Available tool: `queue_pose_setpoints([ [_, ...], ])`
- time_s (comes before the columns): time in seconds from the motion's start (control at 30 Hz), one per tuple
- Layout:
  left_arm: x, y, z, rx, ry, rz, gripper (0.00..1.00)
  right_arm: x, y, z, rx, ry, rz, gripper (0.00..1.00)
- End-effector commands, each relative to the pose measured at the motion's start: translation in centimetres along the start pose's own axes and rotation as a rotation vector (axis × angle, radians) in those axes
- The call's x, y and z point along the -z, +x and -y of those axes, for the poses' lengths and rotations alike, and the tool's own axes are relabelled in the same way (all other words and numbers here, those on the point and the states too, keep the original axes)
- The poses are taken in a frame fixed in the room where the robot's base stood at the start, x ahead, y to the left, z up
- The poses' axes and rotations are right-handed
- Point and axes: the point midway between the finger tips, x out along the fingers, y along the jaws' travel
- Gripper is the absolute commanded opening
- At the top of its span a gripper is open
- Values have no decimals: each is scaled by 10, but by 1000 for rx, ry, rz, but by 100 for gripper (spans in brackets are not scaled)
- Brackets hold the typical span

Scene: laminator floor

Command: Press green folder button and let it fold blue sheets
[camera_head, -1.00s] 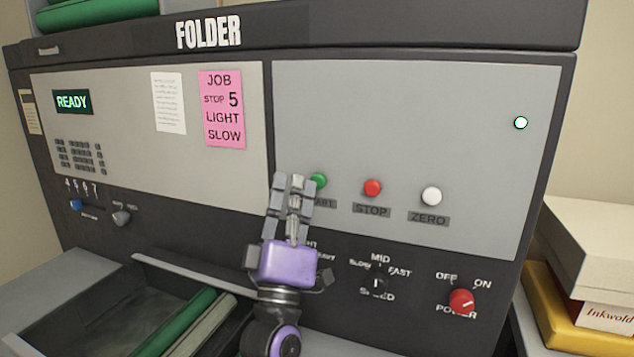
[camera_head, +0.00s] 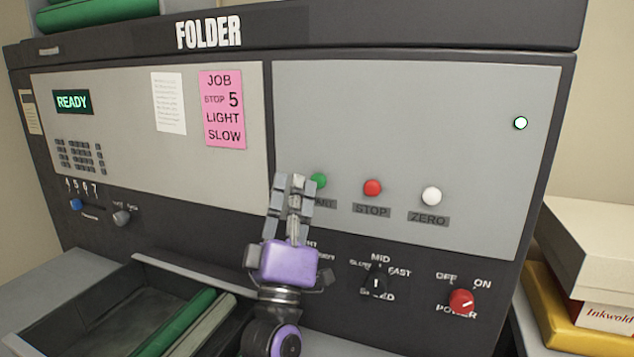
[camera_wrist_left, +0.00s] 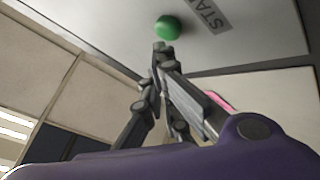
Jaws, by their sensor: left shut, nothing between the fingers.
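The folder (camera_head: 420,95) is a dark machine with a grey front panel, and its display (camera_head: 73,102) reads READY. The green start button (camera_head: 319,180) sits on the panel, left of the red STOP button (camera_head: 372,188) and the white ZERO button (camera_head: 432,196). My left gripper (camera_head: 289,180) is shut and empty, its tips just left of the green button. In the left wrist view the green button (camera_wrist_left: 167,28) is just beyond the fingertips (camera_wrist_left: 160,48); I cannot tell whether they touch. Blue sheets are not visible. My right gripper is not in view.
A pink note (camera_head: 222,108) reads JOB, STOP 5, LIGHT, SLOW. A speed knob (camera_head: 377,283) and a red power knob (camera_head: 461,301) are on the lower panel. A tray (camera_head: 195,274) with green rollers juts out at lower left. Boxes (camera_head: 590,245) stand at right.

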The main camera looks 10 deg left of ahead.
Motion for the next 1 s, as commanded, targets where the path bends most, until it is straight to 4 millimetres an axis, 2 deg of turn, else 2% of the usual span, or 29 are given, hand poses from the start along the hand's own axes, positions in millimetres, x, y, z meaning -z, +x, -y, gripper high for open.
queue_pose_setpoints([
  [1.0, -6, 9, 6, -1, 0, -1, 0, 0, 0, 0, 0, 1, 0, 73],
])
